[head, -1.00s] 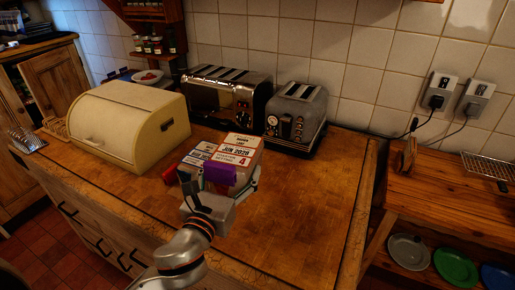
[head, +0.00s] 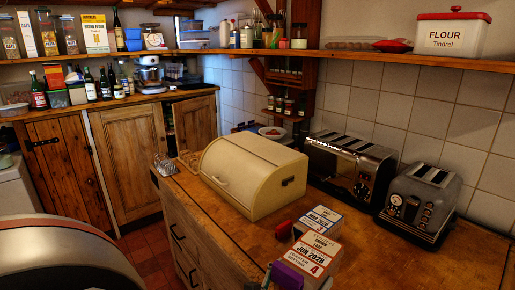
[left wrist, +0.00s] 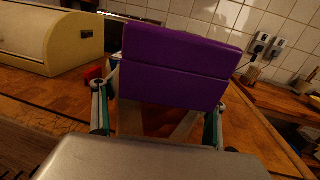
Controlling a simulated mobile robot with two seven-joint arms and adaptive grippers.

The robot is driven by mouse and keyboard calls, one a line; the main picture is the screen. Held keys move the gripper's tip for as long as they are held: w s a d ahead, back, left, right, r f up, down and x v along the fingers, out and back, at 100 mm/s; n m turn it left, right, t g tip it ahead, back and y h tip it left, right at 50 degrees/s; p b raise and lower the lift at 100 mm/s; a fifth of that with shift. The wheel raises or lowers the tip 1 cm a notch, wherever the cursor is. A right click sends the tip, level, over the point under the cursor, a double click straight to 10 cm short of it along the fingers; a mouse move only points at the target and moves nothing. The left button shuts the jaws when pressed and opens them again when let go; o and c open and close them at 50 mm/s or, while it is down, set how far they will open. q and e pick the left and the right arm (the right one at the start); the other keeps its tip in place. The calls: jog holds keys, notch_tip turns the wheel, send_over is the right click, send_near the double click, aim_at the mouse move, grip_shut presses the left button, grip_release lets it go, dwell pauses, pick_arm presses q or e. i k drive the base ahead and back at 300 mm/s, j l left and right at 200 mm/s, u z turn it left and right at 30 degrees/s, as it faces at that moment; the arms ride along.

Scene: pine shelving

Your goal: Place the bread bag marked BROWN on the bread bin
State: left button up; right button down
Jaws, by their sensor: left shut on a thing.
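The cream bread bin (head: 250,178) with its roll lid down stands on the wooden counter, also at the left of the left wrist view (left wrist: 50,38). A bag (head: 318,258) with a white label reading JUN 2028 and a red 4 is low in the head view; its smaller top line is hard to read. My left gripper (left wrist: 158,108) is shut on this bag's purple end (left wrist: 175,65). In the head view only a bit of the gripper shows at the bottom edge. A second labelled bag (head: 320,220) with a red end (head: 284,230) is right behind it. My right gripper is out of view.
A chrome toaster (head: 347,168) and a grey toaster (head: 420,203) stand along the wall right of the bin. A wire rack (head: 164,166) is at the counter's left end. A long shelf with a FLOUR tin (head: 453,36) runs above. The bin's top is clear.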

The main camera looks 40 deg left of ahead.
aim_at(255, 146)
jog(key=k+j+z, duration=0.1)
jog(key=j, duration=0.3)
jog(key=k+j+z, duration=0.1)
jog(key=j, duration=0.25)
jog(key=j+z, duration=0.1)
jog(key=j, duration=0.3)
jog(key=k+j+z, duration=0.1)
jog(key=j, duration=0.3)
jog(key=k+j+z, duration=0.1)
jog(key=j, duration=0.75)
jog(key=k+j+z, duration=0.15)
jog(key=j, duration=0.25)
jog(key=k+j+z, duration=0.1)
jog(key=j, duration=0.25)
